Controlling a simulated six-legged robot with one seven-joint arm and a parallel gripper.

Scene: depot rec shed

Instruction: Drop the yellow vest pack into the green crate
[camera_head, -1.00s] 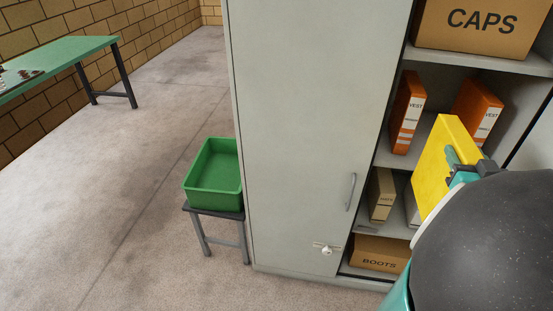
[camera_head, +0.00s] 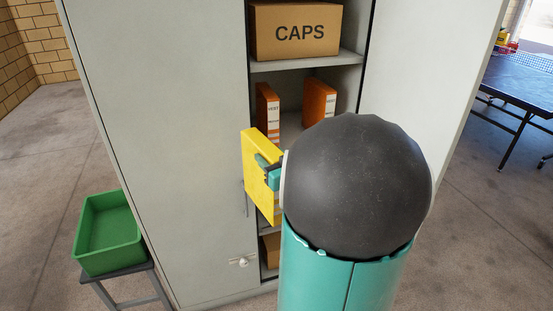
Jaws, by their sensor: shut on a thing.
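The yellow vest pack (camera_head: 256,190) is a flat upright box held in front of the open cabinet, near the edge of its left door. My gripper (camera_head: 268,172) is shut on it, with teal fingers at the pack's right side. My dark wrist and teal arm hide part of the shelves behind. The green crate (camera_head: 107,262) stands at the lower left, beyond the left cabinet door, and looks empty. The pack is well to the right of the crate and apart from it.
The crate rests on a small dark stand (camera_head: 122,272). The grey left door (camera_head: 165,130) stands between pack and crate. Shelves hold a CAPS box (camera_head: 295,32) and two orange vest packs (camera_head: 268,112) (camera_head: 319,104). A table tennis table (camera_head: 520,90) is at the far right.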

